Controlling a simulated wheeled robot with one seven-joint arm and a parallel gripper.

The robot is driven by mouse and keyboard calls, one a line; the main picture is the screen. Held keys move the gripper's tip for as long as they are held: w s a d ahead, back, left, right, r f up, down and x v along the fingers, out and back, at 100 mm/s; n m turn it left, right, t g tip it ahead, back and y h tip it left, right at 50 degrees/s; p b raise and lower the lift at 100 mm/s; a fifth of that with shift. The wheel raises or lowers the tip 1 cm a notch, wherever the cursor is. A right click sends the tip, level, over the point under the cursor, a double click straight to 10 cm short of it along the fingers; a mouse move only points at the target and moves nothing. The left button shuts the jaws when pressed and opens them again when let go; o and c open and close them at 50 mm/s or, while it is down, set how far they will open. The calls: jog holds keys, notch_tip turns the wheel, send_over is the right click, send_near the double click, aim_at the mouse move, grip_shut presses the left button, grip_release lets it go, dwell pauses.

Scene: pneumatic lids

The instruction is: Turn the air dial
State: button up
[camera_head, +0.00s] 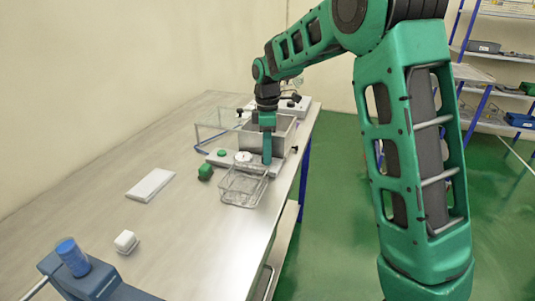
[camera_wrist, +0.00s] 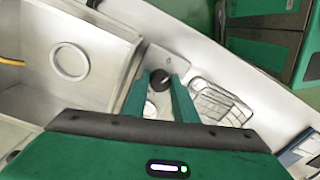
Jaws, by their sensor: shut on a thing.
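The air dial (camera_wrist: 160,79) is a small black round knob with a light pointer mark, on a pale control strip. My gripper (camera_wrist: 160,84) has its two green fingers on either side of the dial and is shut on it. In the head view my gripper (camera_head: 267,160) points straight down at the right part of the control strip (camera_head: 220,161), and the dial is hidden behind the fingers.
A steel box (camera_head: 283,128) stands right behind my gripper. A clear wire basket (camera_head: 243,188) sits in front of the strip. A green object (camera_head: 205,172), a white slab (camera_head: 150,185) and a blue stand (camera_head: 95,280) are farther left. The table's right edge is close.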

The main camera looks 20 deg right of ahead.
jog(key=shift+n, duration=2)
jog(key=o, duration=1)
jog(key=shift+o, duration=0.2)
jog(key=shift+r, duration=0.1)
notch_tip(320, 180, up, 11)
jog(key=shift+w+f, duration=0.2)
jog(key=shift+w, duration=0.1)
